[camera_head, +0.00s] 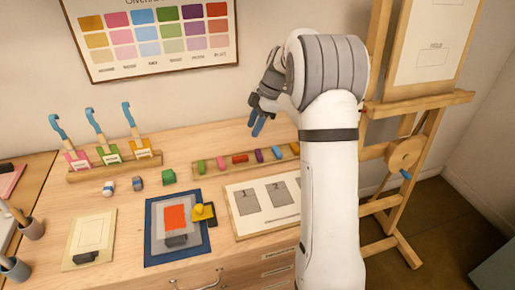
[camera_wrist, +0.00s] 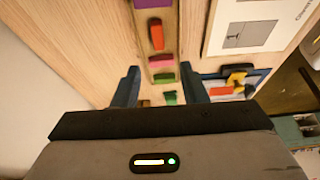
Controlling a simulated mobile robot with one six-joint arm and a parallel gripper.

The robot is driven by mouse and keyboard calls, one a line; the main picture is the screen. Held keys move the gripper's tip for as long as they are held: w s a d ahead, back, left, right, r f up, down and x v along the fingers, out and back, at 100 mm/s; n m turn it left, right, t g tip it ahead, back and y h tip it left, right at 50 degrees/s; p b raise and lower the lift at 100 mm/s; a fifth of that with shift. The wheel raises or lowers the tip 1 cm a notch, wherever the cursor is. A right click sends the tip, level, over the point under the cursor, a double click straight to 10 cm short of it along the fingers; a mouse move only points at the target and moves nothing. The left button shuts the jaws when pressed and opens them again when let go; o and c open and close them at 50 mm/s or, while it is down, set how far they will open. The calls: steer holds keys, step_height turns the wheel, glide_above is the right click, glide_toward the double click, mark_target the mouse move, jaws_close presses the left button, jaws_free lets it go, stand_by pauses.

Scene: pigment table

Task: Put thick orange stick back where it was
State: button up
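A red-orange stick (camera_head: 240,158) lies in the long wooden tray (camera_head: 200,178) at the back of the table, between a pink stick (camera_head: 221,163) and a purple stick (camera_head: 260,156). It also shows in the wrist view (camera_wrist: 156,33). Another orange piece (camera_head: 295,148) shows at the tray's right end, partly hidden by my arm. I cannot tell which of them is the thick one. My gripper (camera_head: 257,124) hangs above the back of the tray. In the wrist view its fingers (camera_wrist: 162,88) are spread apart, with nothing held between them.
The tray also holds a green stick (camera_head: 201,167) and a blue stick (camera_head: 277,152). In front are a blue-edged mat (camera_head: 152,245) with an orange patch and a yellow piece (camera_head: 203,211), and a numbered board (camera_head: 240,228).

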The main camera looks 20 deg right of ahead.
steer(key=s+a+r+m+h, duration=0.1)
steer(key=s+r+m, duration=0.15)
steer(key=s, duration=0.35)
steer(key=s+a+r+m+t+h, duration=0.1)
steer(key=s+a+r+m, duration=0.1)
steer(key=s+m, duration=0.3)
steer(key=s+a+r+m+h, duration=0.1)
steer(key=s+r+m, duration=0.1)
steer(key=s, duration=0.5)
steer(key=s+f+m+t+h, duration=0.1)
steer(key=s+f+m, duration=0.2)
steer(key=s+m, duration=0.5)
steer(key=s, duration=0.6)
steer(key=shift+s+a+t, duration=0.3)
steer(key=shift+a+t, duration=0.1)
